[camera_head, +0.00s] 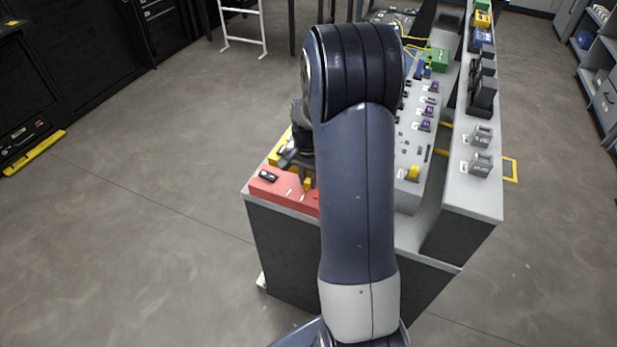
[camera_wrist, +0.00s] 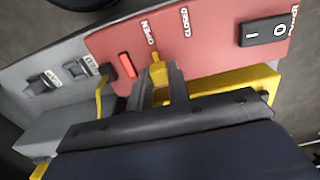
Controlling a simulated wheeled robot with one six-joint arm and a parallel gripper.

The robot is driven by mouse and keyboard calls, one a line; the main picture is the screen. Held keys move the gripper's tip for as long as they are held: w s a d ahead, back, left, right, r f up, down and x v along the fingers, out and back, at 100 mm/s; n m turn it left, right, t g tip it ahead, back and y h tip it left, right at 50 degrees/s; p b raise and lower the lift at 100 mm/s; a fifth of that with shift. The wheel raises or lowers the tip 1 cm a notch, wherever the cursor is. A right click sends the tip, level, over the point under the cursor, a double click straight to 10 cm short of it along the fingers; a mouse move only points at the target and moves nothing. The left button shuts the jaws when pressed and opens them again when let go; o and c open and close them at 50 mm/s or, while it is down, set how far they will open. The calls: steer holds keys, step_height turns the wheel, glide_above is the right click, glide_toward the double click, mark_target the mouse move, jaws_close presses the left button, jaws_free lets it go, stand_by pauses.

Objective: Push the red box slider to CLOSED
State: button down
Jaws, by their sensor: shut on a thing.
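The red box (camera_wrist: 215,40) fills the upper middle of the wrist view. In the head view the red box (camera_head: 285,192) sits at the near left corner of the bench, partly hidden by my arm. A yellow slider knob (camera_wrist: 157,56) stands out from the red box, nearer the OPEN lettering (camera_wrist: 149,33) than the second lettering, which looks like CLOSED (camera_wrist: 186,22). My gripper (camera_wrist: 161,72) is shut on the yellow knob, with a finger on each side. In the head view my gripper (camera_head: 303,176) is over the box.
A red lit bar (camera_wrist: 127,66) and a black rocker switch (camera_wrist: 267,32) sit on the red box. A yellow cable (camera_wrist: 99,98) runs to a black plug beside it. Grey panels with small switches (camera_wrist: 43,82) adjoin. The bench (camera_head: 472,202) holds several devices farther back.

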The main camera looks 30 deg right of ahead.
mark_target(296, 182)
stand_by(0.3)
steer(key=w+a, duration=0.2)
steer(key=w, duration=0.1)
steer(key=shift+w+a, duration=0.25)
steer(key=shift+a, duration=0.15)
steer(key=c, duration=1.6)
jaws_free()
step_height(296, 182, up, 11)
steer(key=shift+f, duration=0.2)
step_height(296, 182, down, 11)
steer(key=shift+r, duration=0.2)
steer(key=shift+s+d, duration=0.2)
steer(key=shift+s, duration=0.05)
